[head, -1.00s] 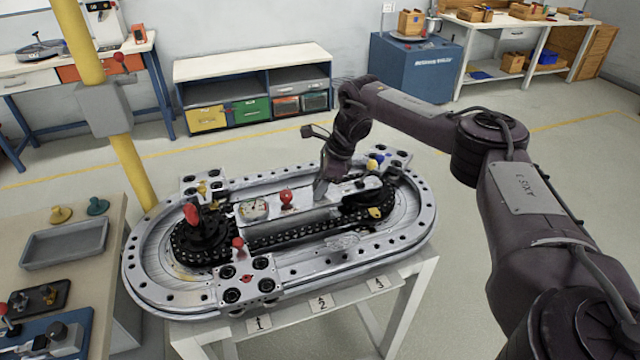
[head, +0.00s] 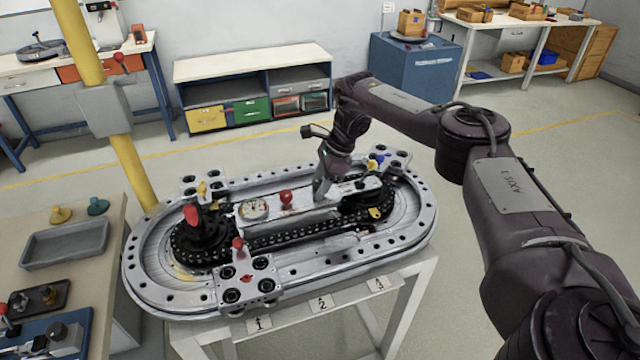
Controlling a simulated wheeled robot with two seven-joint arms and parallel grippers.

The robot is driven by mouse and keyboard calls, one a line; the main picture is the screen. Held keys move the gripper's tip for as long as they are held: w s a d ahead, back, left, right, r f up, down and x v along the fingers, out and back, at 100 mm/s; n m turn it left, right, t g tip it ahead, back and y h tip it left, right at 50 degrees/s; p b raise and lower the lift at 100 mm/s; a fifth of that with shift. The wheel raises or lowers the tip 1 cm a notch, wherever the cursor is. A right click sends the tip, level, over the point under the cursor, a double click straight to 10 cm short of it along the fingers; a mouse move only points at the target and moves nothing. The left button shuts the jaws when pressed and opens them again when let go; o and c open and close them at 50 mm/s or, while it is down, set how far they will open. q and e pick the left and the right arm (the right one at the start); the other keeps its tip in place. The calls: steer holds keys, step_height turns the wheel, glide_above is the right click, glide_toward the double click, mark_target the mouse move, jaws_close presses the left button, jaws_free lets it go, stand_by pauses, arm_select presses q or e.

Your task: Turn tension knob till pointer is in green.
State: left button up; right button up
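A small round gauge (head: 253,209) with a pale face and coloured marks lies on the central grey block of the ring track (head: 150,285). Its pointer is too small to read. A red ball-topped knob (head: 286,197) stands just right of the gauge. I cannot tell whether it is the tension knob. My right gripper (head: 319,193) points down at the block, right of the red knob and apart from it. Its fingertips are small and dark, and whatever is directly under them is hidden. My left gripper is out of view.
A black chain (head: 290,236) runs around two sprockets on the track. A red handle (head: 192,214) stands at the left sprocket and a blue knob (head: 377,160) at the back right. A yellow post (head: 130,170) rises behind left. A bench with a grey tray (head: 65,246) is at the left.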

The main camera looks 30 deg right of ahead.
steer(key=shift+o, duration=0.7)
steer(key=shift+f, duration=0.1)
steer(key=shift+s+r, duration=0.1)
steer(key=shift+r, duration=0.15)
steer(key=b+v, duration=0.1)
steer(key=v, duration=0.6)
steer(key=shift+r, duration=0.2)
steer(key=shift+d, duration=0.1)
